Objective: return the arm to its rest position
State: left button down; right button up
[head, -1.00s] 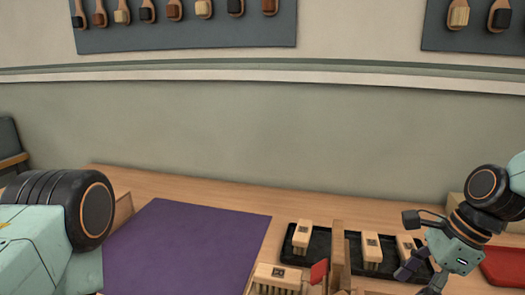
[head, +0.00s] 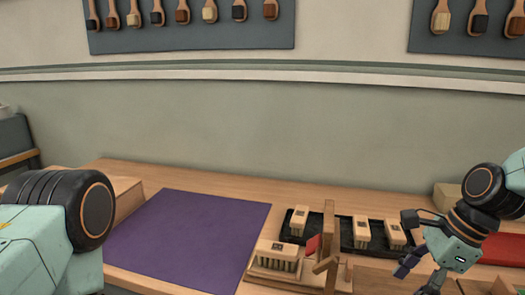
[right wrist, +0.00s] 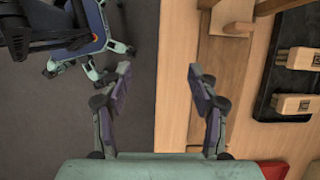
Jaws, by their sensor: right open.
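My right arm comes in from the right in the head view, and its gripper (head: 415,277) hangs in front of the black tray (head: 345,243). In the right wrist view the two purple-padded fingers of my right gripper (right wrist: 160,82) stand wide apart with nothing between them. They hang over the table's front edge (right wrist: 160,60), with floor under the left finger and wood under the right one. In the head view only a teal and black part of my left arm shows at the lower left; its gripper is out of view.
Several bristled wooden blocks (head: 362,232) stand in the black tray. Another block (head: 278,254) sits on a wooden fixture with a post (head: 328,225) and a red piece (head: 313,245). A purple mat (head: 190,238) lies clear. A red tray (head: 505,243) is at right.

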jog(key=w+n+t, duration=0.3)
jog(key=w+n, duration=0.2)
jog(key=n, duration=0.1)
jog(key=s+a+f+n+h, duration=0.1)
jog(key=s+f+n+h, duration=0.1)
jog(key=s+f+n, duration=0.4)
jog(key=s+a+f+n+h, duration=0.1)
jog(key=f+n, duration=0.3)
jog(key=f, duration=0.5)
jog(key=s+f+n+g, duration=0.1)
jog(key=s+f, duration=0.3)
jog(key=s, duration=0.4)
jog(key=s+a+f+n+g+h, duration=0.1)
jog(key=s+f, duration=0.2)
jog(key=s, duration=0.5)
jog(key=s+f+n+g, duration=0.2)
jog(key=s+f, duration=0.2)
jog(key=s, duration=0.4)
jog(key=shift+a+f, duration=0.3)
jog(key=shift+a, duration=0.1)
